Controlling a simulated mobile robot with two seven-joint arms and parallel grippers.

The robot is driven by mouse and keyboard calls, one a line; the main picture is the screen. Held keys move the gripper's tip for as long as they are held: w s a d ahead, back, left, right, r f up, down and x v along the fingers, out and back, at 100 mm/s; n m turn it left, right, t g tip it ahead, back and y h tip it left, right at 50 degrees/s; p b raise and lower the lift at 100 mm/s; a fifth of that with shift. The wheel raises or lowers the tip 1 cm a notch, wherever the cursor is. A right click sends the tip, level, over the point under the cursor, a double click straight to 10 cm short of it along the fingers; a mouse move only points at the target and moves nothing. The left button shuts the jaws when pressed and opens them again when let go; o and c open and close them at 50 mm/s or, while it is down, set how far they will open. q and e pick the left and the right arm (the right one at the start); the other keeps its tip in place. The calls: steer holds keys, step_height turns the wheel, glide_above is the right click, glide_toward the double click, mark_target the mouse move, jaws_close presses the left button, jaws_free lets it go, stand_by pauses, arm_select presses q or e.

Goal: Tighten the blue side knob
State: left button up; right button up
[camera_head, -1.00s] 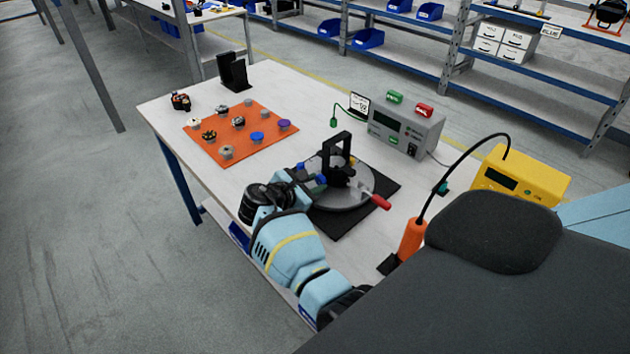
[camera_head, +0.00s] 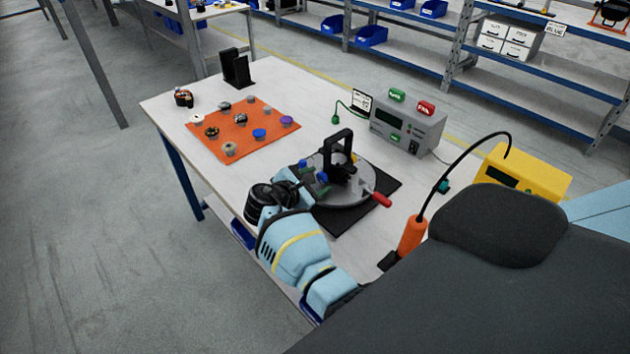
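A round grey fixture (camera_head: 352,193) with a black upright frame (camera_head: 341,142) and a red-tipped handle (camera_head: 381,200) sits on a black mat (camera_head: 383,188). Small blue knob-like parts show on its left side, one nearer (camera_head: 322,178) and one farther (camera_head: 306,166); at this size I cannot tell which is the side knob.
An orange mat (camera_head: 226,147) with several knobs lies at the table's left. A black stand (camera_head: 238,69) is behind it. A grey test box (camera_head: 407,125) stands behind the fixture. An orange-handled tool (camera_head: 411,236) with a cable and a yellow box (camera_head: 523,172) are at right.

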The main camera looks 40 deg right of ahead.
steer(key=shift+a, duration=0.1)
steer(key=v, duration=0.7)
steer(key=shift+a+r, duration=0.15)
steer(key=shift+a, duration=0.2)
